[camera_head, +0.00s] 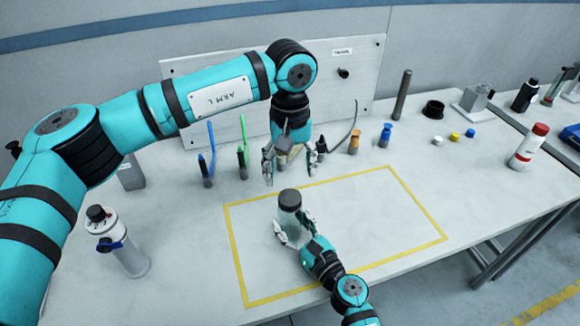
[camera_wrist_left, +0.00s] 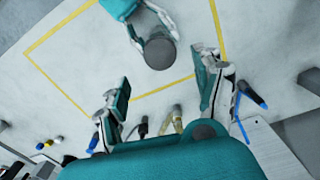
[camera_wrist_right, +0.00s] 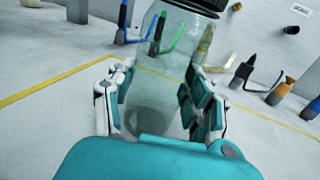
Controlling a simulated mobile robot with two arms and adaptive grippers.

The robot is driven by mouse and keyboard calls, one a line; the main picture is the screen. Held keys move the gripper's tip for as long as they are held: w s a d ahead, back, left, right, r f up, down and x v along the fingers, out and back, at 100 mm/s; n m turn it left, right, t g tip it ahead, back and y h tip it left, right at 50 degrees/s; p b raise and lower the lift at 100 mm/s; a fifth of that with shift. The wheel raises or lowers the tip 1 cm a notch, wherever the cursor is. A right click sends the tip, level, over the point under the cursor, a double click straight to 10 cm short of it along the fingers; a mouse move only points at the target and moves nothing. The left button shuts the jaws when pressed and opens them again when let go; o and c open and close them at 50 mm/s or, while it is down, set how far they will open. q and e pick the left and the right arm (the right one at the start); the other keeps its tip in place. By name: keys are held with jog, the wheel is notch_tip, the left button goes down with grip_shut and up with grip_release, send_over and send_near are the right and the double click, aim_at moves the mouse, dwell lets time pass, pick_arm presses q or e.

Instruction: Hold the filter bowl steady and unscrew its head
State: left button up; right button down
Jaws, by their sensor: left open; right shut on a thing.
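The filter bowl (camera_head: 292,226) is a clear, see-through cylinder standing upright inside the yellow outline. Its dark grey round head (camera_head: 290,199) sits on top. My right gripper (camera_head: 294,238) is shut on the bowl from the front; the right wrist view shows the clear bowl (camera_wrist_right: 165,85) between its fingers. My left gripper (camera_head: 284,172) is open and empty, pointing down above and behind the bowl, apart from the head. In the left wrist view the head (camera_wrist_left: 160,52) lies beyond the open fingers (camera_wrist_left: 165,90).
A row of hoses and fittings, including a blue one (camera_head: 211,135) and a green one (camera_head: 243,135), stands behind. A white cylinder (camera_head: 120,243) is at left, a red-capped bottle (camera_head: 528,147) at right. The outlined area (camera_head: 385,215) right of the bowl is clear.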

aim_at(290, 197)
pick_arm(q)
jog(key=m, duration=0.6)
jog(key=shift+f+m, duration=0.2)
jog(key=shift+m, duration=0.4)
notch_tip(290, 197, down, 8)
jog(key=shift+r, duration=0.2)
